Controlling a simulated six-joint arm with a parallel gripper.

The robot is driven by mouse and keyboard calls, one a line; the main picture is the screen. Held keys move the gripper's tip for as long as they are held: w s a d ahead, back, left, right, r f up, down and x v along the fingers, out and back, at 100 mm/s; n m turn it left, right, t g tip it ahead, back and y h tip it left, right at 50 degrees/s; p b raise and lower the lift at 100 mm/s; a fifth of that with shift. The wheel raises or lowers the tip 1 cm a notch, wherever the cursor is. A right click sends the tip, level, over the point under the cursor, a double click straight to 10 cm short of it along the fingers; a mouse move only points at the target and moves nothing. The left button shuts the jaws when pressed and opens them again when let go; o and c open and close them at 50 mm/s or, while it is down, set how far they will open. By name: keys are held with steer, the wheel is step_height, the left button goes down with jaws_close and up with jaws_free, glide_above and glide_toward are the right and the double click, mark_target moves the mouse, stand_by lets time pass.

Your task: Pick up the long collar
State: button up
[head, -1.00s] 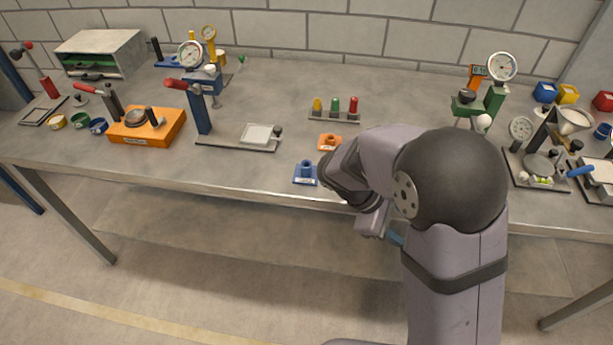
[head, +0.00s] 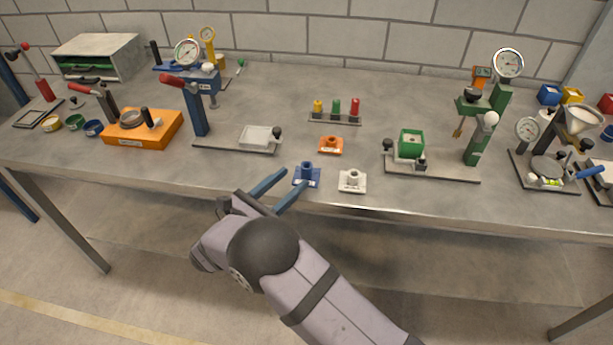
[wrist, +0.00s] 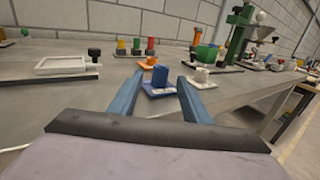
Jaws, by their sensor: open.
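Three flanged collars on square bases stand upright near the front edge of the bench: a blue collar (head: 307,169), an orange collar (head: 330,144) behind it and a white collar (head: 352,177) to its right. In the wrist view the blue collar (wrist: 159,76) looks the tallest; the base labels are too small to read. My gripper (head: 295,178) is open and empty at the bench's front edge. Its two blue fingers point at the blue collar, which shows between their tips in the wrist view. I cannot tell whether they touch its base.
A rack of yellow, green and red plugs (head: 336,118) stands behind the collars. A blue press with a white tray (head: 260,138) is to the left, and a green gauge stand (head: 476,135) to the right. The bench's front edge (head: 400,208) is close under my gripper.

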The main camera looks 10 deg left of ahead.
mark_target(302, 170)
steer(key=shift+p+x, duration=0.3)
steer(key=shift+x, duration=0.75)
steer(key=shift+w+d+r+p, duration=0.15)
steer(key=shift+w+d+p, duration=0.2)
steer(key=shift+w+p, duration=0.05)
steer(key=shift+p+x, duration=0.85)
steer(key=shift+x, duration=1.2)
steer(key=shift+c, duration=0.6)
jaws_close()
